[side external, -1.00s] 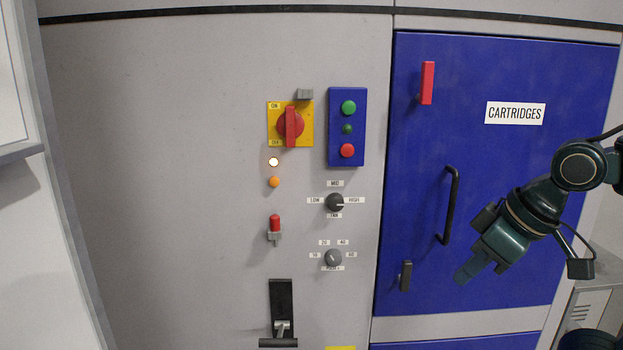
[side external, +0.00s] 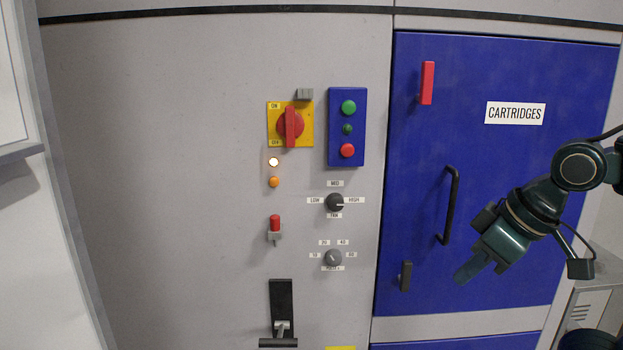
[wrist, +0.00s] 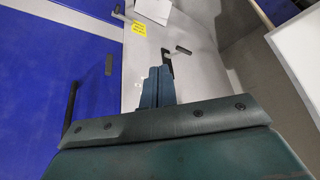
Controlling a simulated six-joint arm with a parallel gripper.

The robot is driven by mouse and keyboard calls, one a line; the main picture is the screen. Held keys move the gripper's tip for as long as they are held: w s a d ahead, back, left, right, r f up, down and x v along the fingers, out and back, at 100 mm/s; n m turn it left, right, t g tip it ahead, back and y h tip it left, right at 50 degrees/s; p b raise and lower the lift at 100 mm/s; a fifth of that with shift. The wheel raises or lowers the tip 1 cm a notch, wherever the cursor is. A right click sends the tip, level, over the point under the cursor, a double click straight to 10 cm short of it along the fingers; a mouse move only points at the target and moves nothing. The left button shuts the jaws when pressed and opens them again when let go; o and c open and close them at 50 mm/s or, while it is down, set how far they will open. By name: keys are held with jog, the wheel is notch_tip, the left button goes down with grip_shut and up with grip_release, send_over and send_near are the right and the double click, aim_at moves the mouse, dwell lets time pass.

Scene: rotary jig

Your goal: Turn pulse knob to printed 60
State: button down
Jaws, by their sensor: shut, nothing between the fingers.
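The pulse knob (side external: 334,258) is a small grey round knob low on the grey panel. Printed labels surround it, including 20 and 40 above and what looks like 60 (side external: 351,254) at its right; the label under it is too small to read surely. A light pointer mark on the knob appears to aim up and left, towards the 20 side. My gripper (side external: 468,273) is shut and empty, in front of the blue door, well to the right of the knob. In the wrist view its fingers (wrist: 157,88) are together. The knob cannot be made out there.
Above the knob is a dark knob (side external: 335,202) marked LOW, MID, HIGH. A red-tipped switch (side external: 275,227) and a black lever (side external: 281,318) are to its left. The blue door's black handle (side external: 451,205) and small latch (side external: 405,276) stand out between my gripper and the panel.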

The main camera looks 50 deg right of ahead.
jog(key=c, duration=1.5)
grip_release()
jog(key=shift+w, duration=0.1)
jog(key=o, duration=0.4)
jog(key=shift+w+d+r, duration=0.1)
jog(key=shift+w+r, duration=0.1)
jog(key=shift+o, duration=1)
jog(key=shift+w+d+r, duration=0.15)
jog(key=shift+w, duration=0.2)
jog(key=w+d+r+m+g+h, duration=0.1)
jog(key=w+d+r+m, duration=0.1)
jog(key=w, duration=0.6)
jog(key=w+d+r+m+g+h, duration=0.1)
jog(key=w+d+m+h, duration=0.1)
jog(key=w, duration=0.6)
jog(key=m+g+h, duration=0.2)
jog(key=m, duration=0.2)
send_near(334, 258)
jog(key=w+v, duration=0.1)
jog(key=v, duration=0.4)
jog(key=shift+s+f, duration=0.15)
jog(key=shift+f, duration=0.3)
jog(key=x, duration=1.3)
jog(key=shift+s+d+f, duration=0.2)
jog(key=shift+d+f, duration=0.1)
